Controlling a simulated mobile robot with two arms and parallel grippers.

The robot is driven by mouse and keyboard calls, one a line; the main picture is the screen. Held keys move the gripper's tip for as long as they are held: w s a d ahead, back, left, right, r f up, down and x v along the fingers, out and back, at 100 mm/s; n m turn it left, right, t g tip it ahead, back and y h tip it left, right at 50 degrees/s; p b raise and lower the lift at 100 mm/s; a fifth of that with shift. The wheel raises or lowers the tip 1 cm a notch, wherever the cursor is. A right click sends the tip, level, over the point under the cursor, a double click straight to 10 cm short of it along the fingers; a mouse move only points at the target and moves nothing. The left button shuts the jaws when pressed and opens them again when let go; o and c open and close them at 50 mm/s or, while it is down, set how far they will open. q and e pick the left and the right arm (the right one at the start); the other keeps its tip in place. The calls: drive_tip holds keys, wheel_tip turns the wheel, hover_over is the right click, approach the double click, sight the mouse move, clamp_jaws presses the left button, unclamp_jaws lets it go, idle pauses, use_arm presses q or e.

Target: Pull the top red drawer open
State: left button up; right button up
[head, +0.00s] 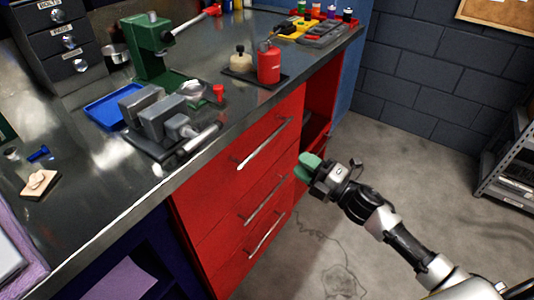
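The red drawer unit sits under the metal workbench, with three drawers stacked on its front. The top red drawer (225,180) is just below the bench edge and looks shut, flush with the fronts below. Its long silver bar handle (264,144) runs slantwise across its front and is uncovered. My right gripper (306,168), with green fingertips, is to the right of the drawer fronts, apart from the top handle. Its fingers overlap in this view, so their opening is unclear. My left gripper is out of view.
The workbench (85,215) carries a grey vise (165,115), a green press (150,45), a blue tray (100,108) and a red can (268,62). An open red cubby (318,105) is right of the drawers. Clear floor (385,155) lies right; a metal shelf (510,165) stands far right.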

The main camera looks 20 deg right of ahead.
sight(267, 139)
drive_tip(key=shift+n+y, duration=0.3)
drive_tip(key=shift+n, duration=0.2)
drive_tip(key=x, duration=1.1)
drive_tip(key=shift+s+a+r+p, duration=0.1)
drive_tip(key=shift+a+r+p, duration=0.25)
drive_tip(key=shift+r, duration=0.1)
drive_tip(key=shift+c, duration=0.4)
clamp_jaws()
